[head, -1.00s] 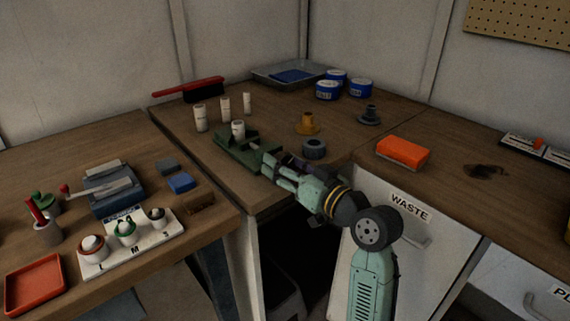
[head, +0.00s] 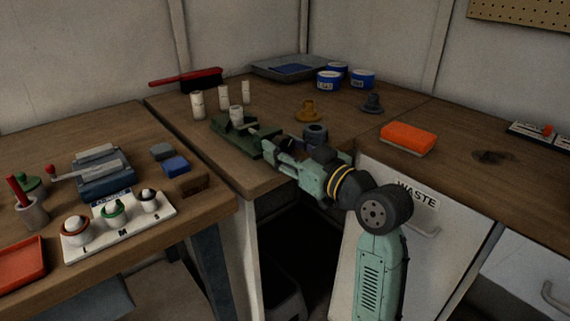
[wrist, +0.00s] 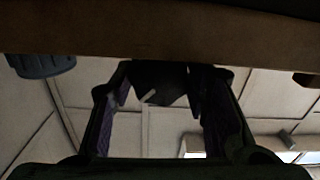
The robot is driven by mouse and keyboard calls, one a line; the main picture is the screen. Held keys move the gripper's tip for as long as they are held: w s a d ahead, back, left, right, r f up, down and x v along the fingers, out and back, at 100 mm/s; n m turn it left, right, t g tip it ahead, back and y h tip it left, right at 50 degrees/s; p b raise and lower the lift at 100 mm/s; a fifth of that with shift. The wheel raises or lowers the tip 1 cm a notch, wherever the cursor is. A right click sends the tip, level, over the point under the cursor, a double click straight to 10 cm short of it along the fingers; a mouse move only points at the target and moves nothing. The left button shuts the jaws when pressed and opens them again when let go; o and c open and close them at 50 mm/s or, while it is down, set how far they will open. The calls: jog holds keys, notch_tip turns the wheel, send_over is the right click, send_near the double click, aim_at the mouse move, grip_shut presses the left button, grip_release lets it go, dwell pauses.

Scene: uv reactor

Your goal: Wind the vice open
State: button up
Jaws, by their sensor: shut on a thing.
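The green vice (head: 228,128) stands on the back bench near its front edge. A white cylinder (head: 236,114) stands upright at its jaws; I cannot tell how tightly it is held. My gripper (head: 270,149) is at the vice's near right end, reaching in from the right. In the wrist view its two dark fingers (wrist: 160,105) flank a dark piece (wrist: 158,80) with a small pale bar. The gripper is shut on this piece, which appears to be the vice's handle end. The handle itself is mostly hidden by the fingers in the head view.
A dark grey ring (head: 316,134) stands close behind my gripper. White cylinders (head: 198,105), an orange flanged part (head: 308,112) and blue tubs (head: 328,80) stand farther back. An orange block (head: 407,138) lies on the right bench. The bench's front edge runs below my wrist.

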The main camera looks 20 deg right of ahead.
jog(key=shift+n+b, duration=0.5)
jog(key=shift+n, duration=0.2)
jog(key=o, duration=1.2)
jog(key=v, duration=1.2)
